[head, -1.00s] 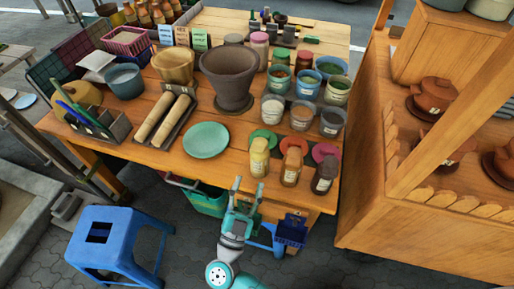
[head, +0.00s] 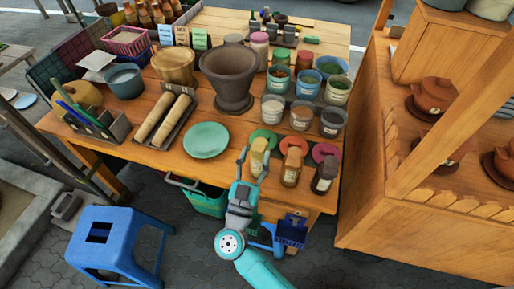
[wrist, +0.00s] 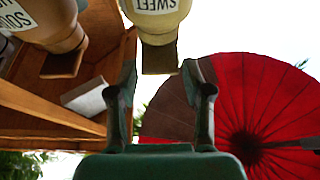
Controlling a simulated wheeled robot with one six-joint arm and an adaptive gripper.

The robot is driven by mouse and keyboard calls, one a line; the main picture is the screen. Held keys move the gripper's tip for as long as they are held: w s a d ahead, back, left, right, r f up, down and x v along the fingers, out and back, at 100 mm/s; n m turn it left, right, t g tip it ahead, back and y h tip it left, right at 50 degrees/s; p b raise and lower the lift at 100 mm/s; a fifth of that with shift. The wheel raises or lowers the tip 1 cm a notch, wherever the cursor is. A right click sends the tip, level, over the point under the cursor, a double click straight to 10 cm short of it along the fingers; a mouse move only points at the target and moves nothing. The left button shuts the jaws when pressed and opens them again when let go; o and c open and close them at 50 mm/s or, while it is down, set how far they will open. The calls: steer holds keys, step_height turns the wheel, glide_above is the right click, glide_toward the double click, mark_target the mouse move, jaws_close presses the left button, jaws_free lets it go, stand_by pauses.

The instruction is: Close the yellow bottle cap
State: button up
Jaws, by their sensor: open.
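The yellow bottle (head: 258,163) stands at the table's front edge, left of the orange and dark brown bottles. In the wrist view, a pale yellow bottle (wrist: 158,22) labelled SWEET is at the top, with a dark brownish piece (wrist: 160,58) at its end. I cannot tell whether that piece is the cap or how far it is open. My gripper (head: 254,163) is at the front of the yellow bottle, its fingers open and apart. In the wrist view my gripper (wrist: 159,70) has its fingertips on either side just below the dark piece. Whether they touch the bottle is unclear.
The orange bottle (head: 292,166) stands close to the right, then the dark brown bottle (head: 324,174). A green plate (head: 206,140) lies to the left. Several jars stand behind. A blue stool (head: 120,245) is on the floor at the left.

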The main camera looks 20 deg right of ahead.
steer(key=shift+x, duration=1.2)
steer(key=c, duration=0.9)
steer(key=shift+c, duration=0.2)
steer(key=shift+f+t+h, duration=0.4)
steer(key=shift+t, duration=0.1)
jaws_close()
steer(key=shift+s, duration=0.1)
steer(key=o, duration=0.9)
jaws_free()
